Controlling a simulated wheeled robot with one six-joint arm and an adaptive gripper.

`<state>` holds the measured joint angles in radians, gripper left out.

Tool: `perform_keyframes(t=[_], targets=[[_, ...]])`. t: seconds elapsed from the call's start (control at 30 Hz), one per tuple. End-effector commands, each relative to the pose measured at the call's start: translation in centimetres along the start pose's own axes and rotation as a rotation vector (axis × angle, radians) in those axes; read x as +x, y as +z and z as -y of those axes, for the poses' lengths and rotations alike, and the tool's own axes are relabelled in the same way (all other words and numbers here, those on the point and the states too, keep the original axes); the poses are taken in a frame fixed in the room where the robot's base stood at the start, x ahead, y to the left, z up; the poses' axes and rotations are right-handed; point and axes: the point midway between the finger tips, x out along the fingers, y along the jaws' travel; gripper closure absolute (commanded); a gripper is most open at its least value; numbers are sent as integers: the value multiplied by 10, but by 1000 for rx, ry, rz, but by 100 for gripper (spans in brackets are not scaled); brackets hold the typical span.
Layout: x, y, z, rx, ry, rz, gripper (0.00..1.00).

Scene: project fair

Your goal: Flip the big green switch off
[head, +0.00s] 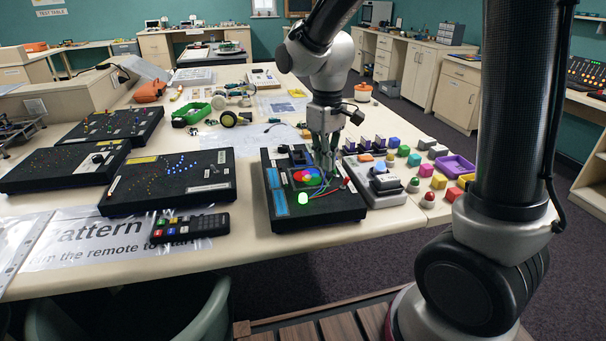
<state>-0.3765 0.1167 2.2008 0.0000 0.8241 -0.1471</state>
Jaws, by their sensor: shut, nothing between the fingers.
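The big green switch (303,198) glows bright green near the front left of a black panel (340,211). The same panel carries blue strips, a disc of red, green and blue light (308,176), and thin coloured wires. My gripper (327,171) points down over the middle of this panel, behind and to the right of the green switch. Its fingers are shut with nothing between them. It looks apart from the switch; I cannot tell whether the fingertips touch the panel. They hide part of the panel's back right.
Several black boards with small lights (175,180) stand to the left, with a black remote (190,226) in front. A grey box (377,187) and several coloured blocks (439,181) lie close on the right. The table's front edge is just before the panel.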

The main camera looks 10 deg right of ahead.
Motion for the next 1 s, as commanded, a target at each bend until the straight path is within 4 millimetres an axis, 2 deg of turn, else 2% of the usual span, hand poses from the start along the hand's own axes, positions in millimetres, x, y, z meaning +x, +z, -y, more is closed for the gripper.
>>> perform_keyframes(t=[0.77, 1.0], targets=[[24, 0, 0, 0, 0, 1, 100], [24, 2, -2, 1, 0, 0, 100]])
